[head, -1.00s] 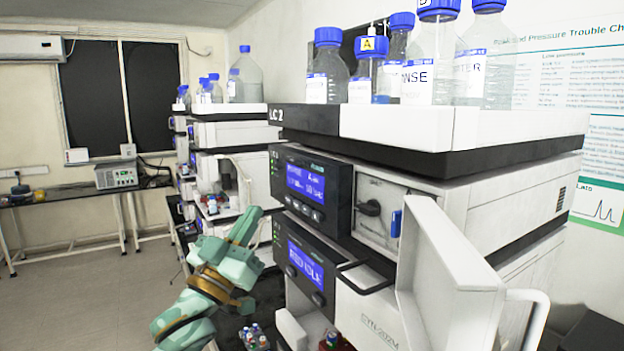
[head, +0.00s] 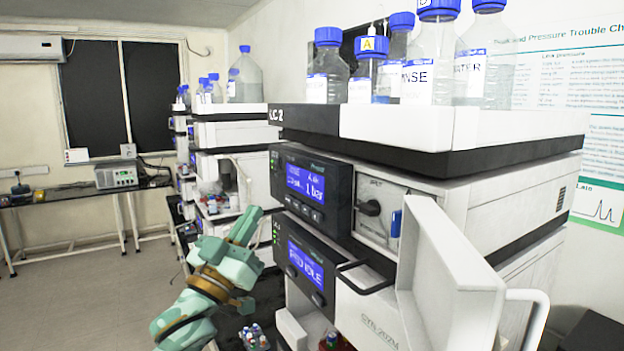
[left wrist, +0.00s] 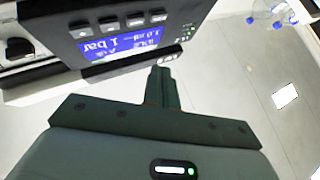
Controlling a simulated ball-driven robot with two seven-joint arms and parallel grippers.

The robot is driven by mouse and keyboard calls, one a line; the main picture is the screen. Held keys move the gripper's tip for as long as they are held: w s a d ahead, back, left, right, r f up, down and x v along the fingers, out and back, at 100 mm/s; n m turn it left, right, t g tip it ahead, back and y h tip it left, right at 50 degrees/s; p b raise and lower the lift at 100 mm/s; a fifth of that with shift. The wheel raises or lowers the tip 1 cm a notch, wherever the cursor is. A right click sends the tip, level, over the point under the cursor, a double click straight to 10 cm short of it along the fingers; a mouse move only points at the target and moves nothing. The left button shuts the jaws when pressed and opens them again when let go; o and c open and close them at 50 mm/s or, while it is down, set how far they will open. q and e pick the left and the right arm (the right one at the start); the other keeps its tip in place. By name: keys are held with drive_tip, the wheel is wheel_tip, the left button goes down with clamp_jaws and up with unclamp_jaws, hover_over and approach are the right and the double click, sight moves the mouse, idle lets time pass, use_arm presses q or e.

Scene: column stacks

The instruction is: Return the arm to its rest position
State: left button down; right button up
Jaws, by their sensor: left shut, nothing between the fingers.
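My left arm rises from the bottom left in the head view, with my left gripper (head: 246,226) at its upper end. It is in front of the left side of the LC 2 stack (head: 400,140). The left gripper (left wrist: 163,85) is shut and empty in the left wrist view, its fingers together beneath the display panel (left wrist: 125,42). I see no contact between the fingers and the panel. My right gripper is not in view.
A white door (head: 440,265) stands open on the stack's front. Blue-capped bottles (head: 430,55) stand on top. Small vials (head: 254,338) sit low beside the arm. Another stack (head: 232,135) stands behind. Open floor (head: 90,300) lies to the left.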

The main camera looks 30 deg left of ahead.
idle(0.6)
